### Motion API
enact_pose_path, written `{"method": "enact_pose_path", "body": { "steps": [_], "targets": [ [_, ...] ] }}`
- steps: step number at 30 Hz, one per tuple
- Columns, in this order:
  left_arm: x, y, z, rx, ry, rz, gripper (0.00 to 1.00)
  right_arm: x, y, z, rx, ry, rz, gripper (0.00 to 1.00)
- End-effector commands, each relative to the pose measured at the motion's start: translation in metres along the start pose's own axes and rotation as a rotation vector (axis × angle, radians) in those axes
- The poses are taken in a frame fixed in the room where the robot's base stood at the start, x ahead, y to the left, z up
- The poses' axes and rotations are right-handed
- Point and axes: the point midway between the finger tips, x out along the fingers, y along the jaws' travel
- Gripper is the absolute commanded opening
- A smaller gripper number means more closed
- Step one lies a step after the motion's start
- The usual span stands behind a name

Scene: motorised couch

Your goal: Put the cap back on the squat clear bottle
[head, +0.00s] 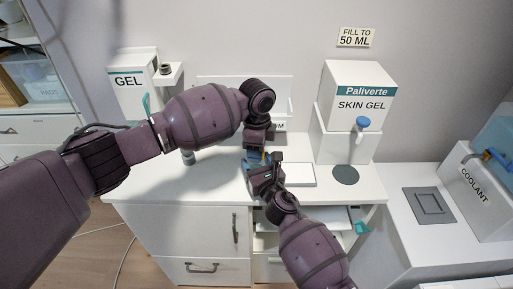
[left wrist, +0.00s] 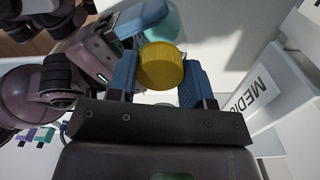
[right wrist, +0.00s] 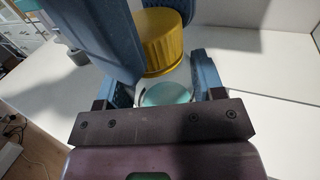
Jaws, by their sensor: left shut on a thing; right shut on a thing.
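My left gripper (head: 256,155) is shut on the ribbed yellow cap (left wrist: 161,67), held between its blue fingers. The cap also shows in the right wrist view (right wrist: 161,42), beside a blue finger. My right gripper (right wrist: 160,80) is shut on the squat clear bottle (right wrist: 166,92), whose teal content shows between the fingers. The cap appears right above the bottle's top; I cannot tell whether they touch. In the head view the two grippers meet over the white counter and hide most of the cap and bottle.
The white counter (head: 215,187) has free room on both sides. A skin gel dispenser (head: 357,92) stands at the right above a dark round pad (head: 345,175). A gel dispenser (head: 128,85) is at the left. A coolant box (head: 476,185) stands far right. A drawer (head: 325,219) is open below.

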Motion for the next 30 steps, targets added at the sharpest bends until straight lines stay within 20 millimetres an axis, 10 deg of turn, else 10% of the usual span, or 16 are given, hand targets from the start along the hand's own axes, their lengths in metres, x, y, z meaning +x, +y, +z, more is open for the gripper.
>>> {"method": "enact_pose_path", "body": {
  "steps": [3, 4, 9, 30],
  "targets": [
    [0.000, 0.000, 0.000, -0.009, 0.000, 0.000, 0.18, 0.000, 0.000, 0.000, 0.000, 0.000, 0.000, 0.00],
    [0.000, 0.000, 0.000, -0.009, 0.000, 0.000, 0.48, 0.000, 0.000, 0.000, 0.000, 0.000, 0.000, 0.00],
    [0.000, 0.000, 0.000, -0.011, 0.000, 0.000, 0.72, 0.000, 0.000, 0.000, 0.000, 0.000, 0.000, 0.00],
    [-0.041, 0.000, 0.000, -0.013, -0.001, -0.002, 0.72, 0.000, 0.000, 0.000, 0.000, 0.000, 0.000, 0.00]
  ]
}}
